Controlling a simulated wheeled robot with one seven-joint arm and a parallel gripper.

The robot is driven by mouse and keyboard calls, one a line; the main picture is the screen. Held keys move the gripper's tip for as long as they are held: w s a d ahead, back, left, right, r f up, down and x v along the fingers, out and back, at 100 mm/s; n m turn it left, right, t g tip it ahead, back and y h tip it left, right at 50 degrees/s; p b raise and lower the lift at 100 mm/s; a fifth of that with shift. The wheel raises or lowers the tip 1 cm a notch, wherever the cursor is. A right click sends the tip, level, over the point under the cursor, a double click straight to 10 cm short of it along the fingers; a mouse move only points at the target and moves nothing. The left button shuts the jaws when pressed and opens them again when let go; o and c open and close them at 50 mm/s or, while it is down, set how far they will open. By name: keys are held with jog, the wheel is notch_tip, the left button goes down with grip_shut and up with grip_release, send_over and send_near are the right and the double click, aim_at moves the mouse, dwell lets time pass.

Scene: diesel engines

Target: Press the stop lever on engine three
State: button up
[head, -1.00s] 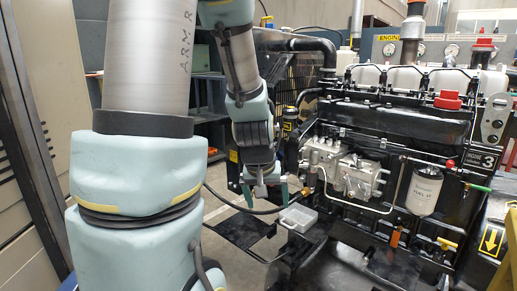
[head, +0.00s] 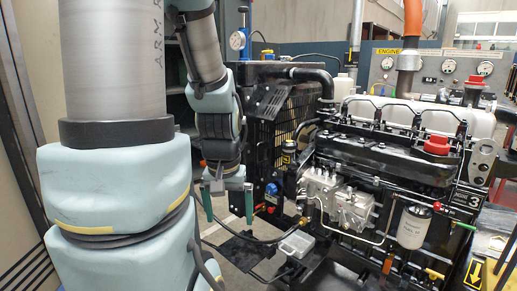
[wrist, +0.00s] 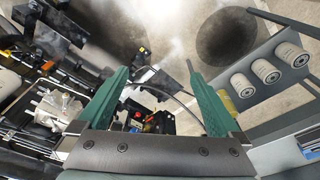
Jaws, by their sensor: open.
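Engine three (head: 385,165) is a black diesel engine at the right of the head view, with a "3" plate (head: 468,197) at its right end. A small red knob (head: 437,206) stands just above the white filter (head: 414,227). A green handle (head: 462,225), a yellow handle (head: 434,274) and an orange handle (head: 388,264) are also on this side. I cannot tell for sure which one is the stop lever. My gripper (head: 228,207) is open and empty, pointing down left of the engine, apart from these handles. Its green fingers also show in the wrist view (wrist: 158,70).
The silver injection pump (head: 338,196) juts from the engine's near side. A clear tray (head: 295,244) sits below it. The black radiator (head: 272,120) stands behind my gripper. In the wrist view, a shelf of white filters (wrist: 265,70) is at the right.

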jog(key=shift+r, duration=0.7)
